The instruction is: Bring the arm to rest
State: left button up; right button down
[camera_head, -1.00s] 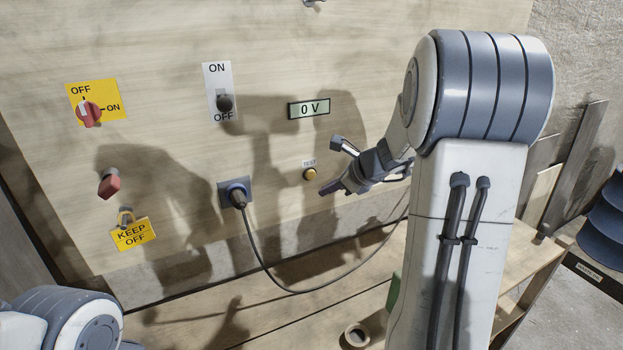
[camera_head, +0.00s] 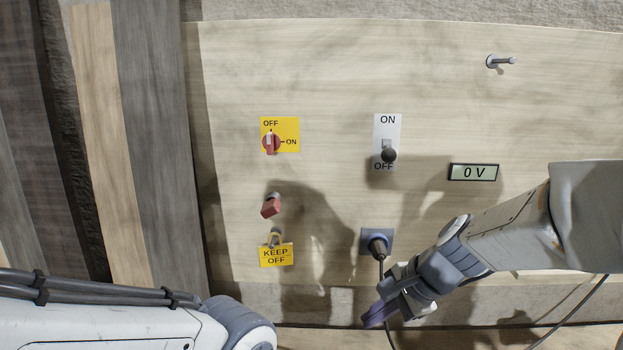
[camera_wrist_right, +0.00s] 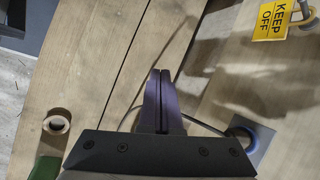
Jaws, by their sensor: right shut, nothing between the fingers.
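My right gripper (camera_head: 372,317) reaches in from the right in the head view, just below the blue wall socket (camera_head: 372,239). Its purple fingers are shut with nothing between them; in the right wrist view the fingers (camera_wrist_right: 161,75) lie together over the wooden bench (camera_wrist_right: 100,75). A black plug sits in the socket, and its cable (camera_head: 384,285) runs down close to the gripper; I cannot tell whether they touch. My left arm (camera_head: 110,325) shows at the lower left, its gripper out of frame.
The panel carries a red rotary switch (camera_head: 271,143), a lever switch (camera_head: 388,153) down at OFF, a display (camera_head: 473,172) reading 0 V, a red padlock (camera_head: 271,206), a KEEP OFF tag (camera_head: 276,255) and a peg (camera_head: 502,61). A ring (camera_wrist_right: 57,121) lies on the bench.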

jog(key=s+a+f+n+g+h+b, duration=0.1)
jog(key=s+a+f+n+h, duration=0.1)
jog(key=s+n, duration=0.8)
jog(key=s+a+f+n+g+h, duration=0.2)
jog(key=s+a+f+n, duration=0.1)
jog(key=s+n, duration=0.7)
jog(key=shift+s+a+f+n+b, duration=0.15)
jog(key=shift+s+a+n+b, duration=0.3)
jog(key=shift+a, duration=0.4)
jog(key=shift+w, duration=0.15)
